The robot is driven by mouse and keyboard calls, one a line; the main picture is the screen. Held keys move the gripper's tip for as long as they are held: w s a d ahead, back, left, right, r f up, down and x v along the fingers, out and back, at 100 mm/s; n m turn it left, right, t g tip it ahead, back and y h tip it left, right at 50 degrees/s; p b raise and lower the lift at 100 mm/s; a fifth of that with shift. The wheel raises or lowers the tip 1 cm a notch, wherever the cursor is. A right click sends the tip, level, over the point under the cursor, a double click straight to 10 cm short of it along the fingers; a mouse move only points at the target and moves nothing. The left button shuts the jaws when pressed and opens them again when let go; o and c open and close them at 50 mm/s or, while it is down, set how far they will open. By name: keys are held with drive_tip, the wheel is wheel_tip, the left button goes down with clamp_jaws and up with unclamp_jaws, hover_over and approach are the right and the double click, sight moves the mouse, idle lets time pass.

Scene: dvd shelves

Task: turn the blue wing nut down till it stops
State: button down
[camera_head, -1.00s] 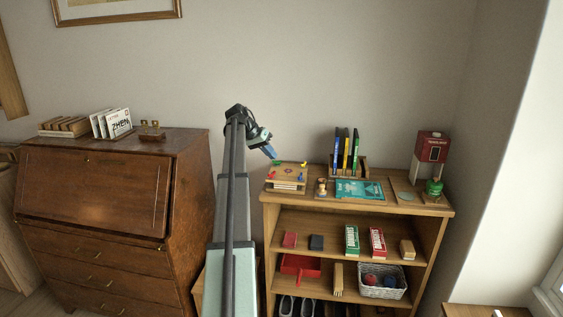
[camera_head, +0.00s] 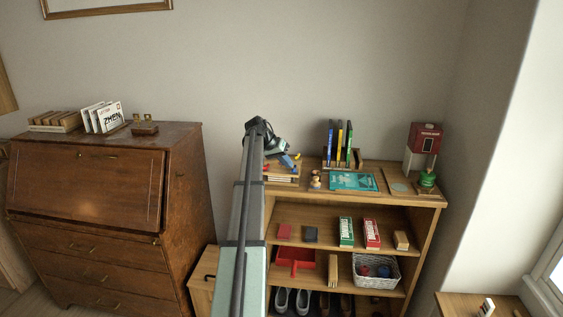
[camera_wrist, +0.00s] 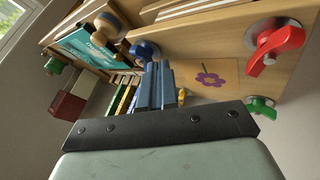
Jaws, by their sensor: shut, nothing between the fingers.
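The flower press is a wooden board (camera_wrist: 225,86) with a purple flower on it and coloured wing nuts at its corners. It sits at the left end of the shelf top in the head view (camera_head: 281,178). The blue wing nut (camera_wrist: 145,49) shows just beyond my fingertips in the wrist view, on its metal washer and partly hidden by them. My gripper (camera_wrist: 157,66) has blue fingers, closed together with nothing between them. It is over the press in the head view. I cannot tell whether the fingertips touch the blue wing nut.
Red (camera_wrist: 278,45), green (camera_wrist: 262,105) and yellow (camera_wrist: 181,96) wing nuts stand at the other corners. A wooden peg-like piece (camera_head: 315,179) and a teal booklet (camera_head: 353,181) lie to the right. Upright DVDs (camera_head: 339,145) stand behind them.

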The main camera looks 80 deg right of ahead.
drive_tip(key=shift+s, duration=0.1)
drive_tip(key=shift+s+d, duration=0.15)
drive_tip(key=shift+s, duration=0.35)
drive_tip(key=shift+d, duration=0.15)
drive_tip(key=shift+s, duration=0.15)
